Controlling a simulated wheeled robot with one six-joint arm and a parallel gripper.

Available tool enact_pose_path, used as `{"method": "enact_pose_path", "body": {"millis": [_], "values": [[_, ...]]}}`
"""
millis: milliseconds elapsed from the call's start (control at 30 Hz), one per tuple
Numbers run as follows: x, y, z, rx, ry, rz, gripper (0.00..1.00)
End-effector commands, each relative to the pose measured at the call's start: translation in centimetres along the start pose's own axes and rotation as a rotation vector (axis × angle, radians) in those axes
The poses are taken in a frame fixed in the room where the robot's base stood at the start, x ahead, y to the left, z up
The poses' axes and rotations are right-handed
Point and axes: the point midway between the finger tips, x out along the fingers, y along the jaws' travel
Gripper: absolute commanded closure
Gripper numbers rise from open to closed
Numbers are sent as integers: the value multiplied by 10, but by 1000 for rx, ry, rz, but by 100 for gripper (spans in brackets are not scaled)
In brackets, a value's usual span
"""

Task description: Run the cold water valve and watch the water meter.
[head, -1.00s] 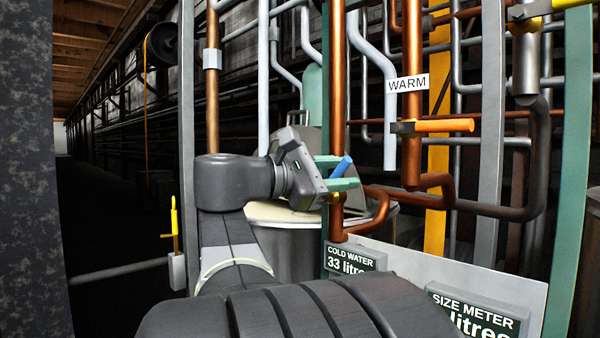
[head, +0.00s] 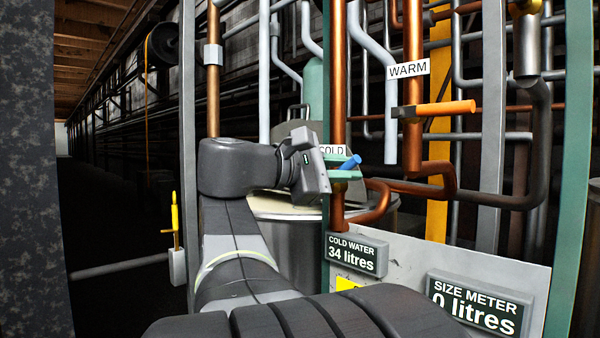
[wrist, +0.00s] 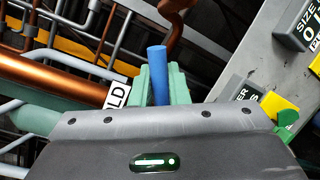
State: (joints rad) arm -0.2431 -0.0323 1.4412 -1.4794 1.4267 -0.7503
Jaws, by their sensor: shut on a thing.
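My gripper (head: 343,168) has green fingers closed around the blue handle (head: 352,161) of the cold water valve, beside a copper pipe under the COLD label (head: 331,150). In the wrist view the blue handle (wrist: 157,72) stands up between the two fingers (wrist: 162,90). The valve body is mostly hidden behind the gripper. The cold water meter (head: 355,255) below the valve reads 34 litres. In the wrist view only a corner of the meter (wrist: 245,92) shows. No running water is visible.
A size meter (head: 480,302) at the lower right reads 0 litres. A warm valve with an orange handle (head: 446,107) sits under the WARM label (head: 408,69). A pale-topped tank (head: 290,240) stands behind my arm. Posts and pipes crowd the right side.

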Motion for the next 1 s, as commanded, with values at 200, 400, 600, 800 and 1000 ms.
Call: {"method": "enact_pose_path", "body": {"millis": [200,400,600,800,1000], "values": [[3,-19,-4,188,39,-35,100],[4,-30,-7,342,70,-64,100],[5,-37,-11,459,94,-86,100],[6,-40,-13,528,108,-99,100],[6,-41,-13,557,114,-105,100]]}}
